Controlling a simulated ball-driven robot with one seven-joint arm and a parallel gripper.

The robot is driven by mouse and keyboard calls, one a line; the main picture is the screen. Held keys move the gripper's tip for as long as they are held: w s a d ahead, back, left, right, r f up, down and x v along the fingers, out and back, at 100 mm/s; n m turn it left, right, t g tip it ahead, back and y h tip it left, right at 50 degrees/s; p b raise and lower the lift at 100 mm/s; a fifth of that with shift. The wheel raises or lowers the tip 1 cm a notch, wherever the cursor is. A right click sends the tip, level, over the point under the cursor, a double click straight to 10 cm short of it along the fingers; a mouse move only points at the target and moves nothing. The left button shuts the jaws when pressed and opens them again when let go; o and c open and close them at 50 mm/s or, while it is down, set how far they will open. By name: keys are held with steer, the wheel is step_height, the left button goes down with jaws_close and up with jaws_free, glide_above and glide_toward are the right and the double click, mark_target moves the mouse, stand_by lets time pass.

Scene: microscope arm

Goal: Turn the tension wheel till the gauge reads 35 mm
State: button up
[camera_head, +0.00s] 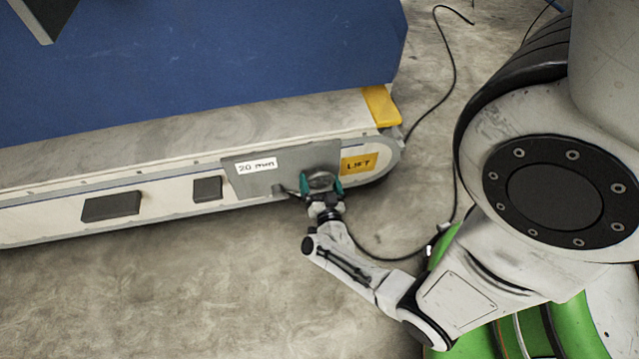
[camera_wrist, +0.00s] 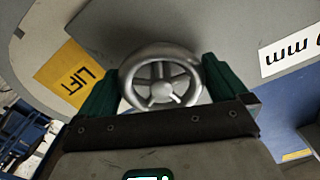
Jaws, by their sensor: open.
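The tension wheel (camera_head: 321,181) is a small grey metal handwheel on the grey plate at the machine's side. My gripper (camera_head: 320,185) is open, with one green finger on each side of the wheel. I cannot tell whether the fingers touch the rim.
A yellow LIFT label (camera_head: 359,164) sits just right of the wheel. A yellow block (camera_head: 381,106) marks the machine's right end. Two dark boxes (camera_head: 111,206) (camera_head: 207,189) protrude from the side further left. A black cable (camera_head: 453,70) runs over the floor; the floor in front is clear.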

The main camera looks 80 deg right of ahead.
steer(key=shift+w+d, duration=0.1)
steer(key=shift+d, duration=0.1)
steer(key=c, duration=0.6)
steer(key=shift+r+n, duration=0.1)
steer(key=shift+n, duration=0.2)
